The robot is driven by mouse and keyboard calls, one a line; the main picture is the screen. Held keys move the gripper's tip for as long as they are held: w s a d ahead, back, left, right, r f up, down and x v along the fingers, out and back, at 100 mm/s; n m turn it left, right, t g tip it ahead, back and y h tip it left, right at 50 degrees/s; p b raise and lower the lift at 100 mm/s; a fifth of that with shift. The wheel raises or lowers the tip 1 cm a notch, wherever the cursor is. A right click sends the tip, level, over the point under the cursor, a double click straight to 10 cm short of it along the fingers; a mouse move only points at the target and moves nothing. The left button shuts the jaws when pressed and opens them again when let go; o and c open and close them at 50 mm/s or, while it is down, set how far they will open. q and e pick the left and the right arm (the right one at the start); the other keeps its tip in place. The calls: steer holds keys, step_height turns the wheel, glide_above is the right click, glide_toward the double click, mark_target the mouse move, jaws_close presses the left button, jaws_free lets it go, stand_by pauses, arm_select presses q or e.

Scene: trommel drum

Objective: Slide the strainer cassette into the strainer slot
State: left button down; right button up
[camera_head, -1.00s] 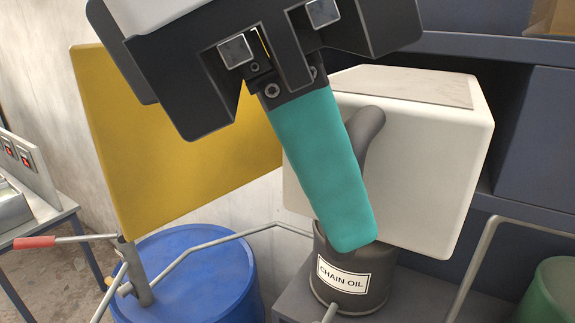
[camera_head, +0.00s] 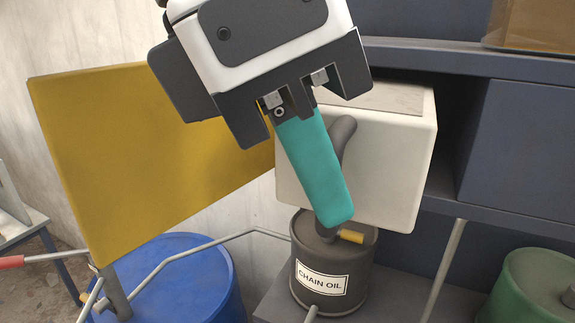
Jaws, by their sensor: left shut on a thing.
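The strainer cassette, a white rounded box (camera_head: 385,165) with a grey panel on top, hangs from my left gripper (camera_head: 334,219) in the middle of the view. The gripper points down and is shut on the box's dark curved handle (camera_head: 344,130). Its near teal finger covers much of the handle, and the far finger is hidden. The box is above and behind the chain oil can. To its right is a dark opening (camera_head: 452,135) in the blue-grey structure; I cannot tell whether this is the strainer slot. My right gripper is not in view.
The chain oil can (camera_head: 320,279) stands below the box. A large yellow panel (camera_head: 130,150) is at left, above a blue barrel (camera_head: 195,275). Blue-grey shelving (camera_head: 520,150) fills the right. Bent grey rods (camera_head: 450,265) and a green drum (camera_head: 530,290) are in front.

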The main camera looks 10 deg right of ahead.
arm_select(q)
steer(key=shift+w+d+p, duration=0.65)
steer(key=shift+w+d, duration=0.1)
steer(key=shift+w, duration=0.4)
steer(key=shift+w+d+p, duration=0.7)
steer(key=shift+w+d, duration=0.05)
steer(key=shift+w, duration=0.35)
steer(key=shift+w+d+p, duration=0.65)
steer(key=shift+w+d, duration=0.1)
steer(key=shift+w, duration=0.4)
steer(key=shift+f+b, duration=0.85)
steer(key=shift+f, duration=0.05)
steer(key=c, duration=1.4)
jaws_free()
steer(key=shift+s, duration=0.1)
steer(key=shift+o, duration=0.2)
steer(key=shift+f, duration=0.1)
steer(key=shift+a+r+b, duration=0.25)
steer(key=shift+r+b, duration=0.2)
steer(key=shift+r, duration=0.05)
steer(key=b+v, duration=0.2)
steer(key=v, duration=0.9)
